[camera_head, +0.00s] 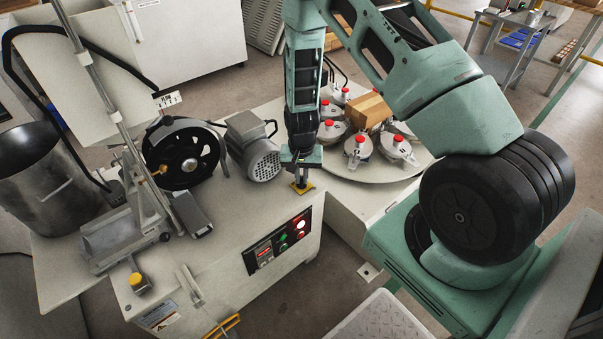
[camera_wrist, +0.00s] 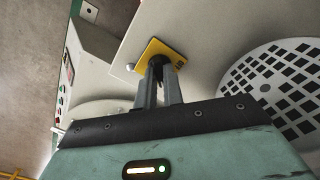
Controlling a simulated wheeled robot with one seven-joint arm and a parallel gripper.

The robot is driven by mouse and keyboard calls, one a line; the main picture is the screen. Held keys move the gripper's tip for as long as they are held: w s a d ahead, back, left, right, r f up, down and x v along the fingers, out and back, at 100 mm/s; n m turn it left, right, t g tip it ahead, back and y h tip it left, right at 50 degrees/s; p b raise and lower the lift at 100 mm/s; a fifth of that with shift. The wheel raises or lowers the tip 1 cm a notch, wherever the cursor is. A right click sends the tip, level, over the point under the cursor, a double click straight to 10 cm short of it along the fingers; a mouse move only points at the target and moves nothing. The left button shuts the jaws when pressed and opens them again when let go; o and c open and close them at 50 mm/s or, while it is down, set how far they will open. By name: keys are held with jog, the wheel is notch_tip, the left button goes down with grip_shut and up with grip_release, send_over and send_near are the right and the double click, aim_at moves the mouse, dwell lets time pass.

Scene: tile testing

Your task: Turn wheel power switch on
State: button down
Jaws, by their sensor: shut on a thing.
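The wheel power switch is a dark knob (camera_wrist: 157,62) on a square yellow plate (camera_head: 304,187). The plate lies on the front corner of the machine's pale top, and it also shows in the wrist view (camera_wrist: 149,48). My gripper (camera_head: 301,180) points down over the plate. In the wrist view its two fingers (camera_wrist: 161,68) are closed around the knob, which they mostly hide. I cannot tell which way the knob is turned. The dark wheel (camera_head: 183,150) stands at the left beside a grey motor (camera_head: 254,148).
A front panel (camera_head: 279,243) carries a display and several red and green buttons, one red one lit. Behind my gripper, a round table (camera_head: 383,175) bears several red-topped fixtures and a cardboard box (camera_head: 370,109). A metal bucket (camera_head: 42,180) stands at the far left.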

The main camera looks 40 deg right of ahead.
aim_at(301, 179)
jog(key=shift+m, duration=0.3)
dwell(0.4)
jog(key=c, duration=1.5)
grip_release()
notch_tip(301, 179, up, 17)
jog(key=p, duration=0.3)
jog(key=shift+r+p, duration=0.2)
jog(key=shift+p, duration=0.1)
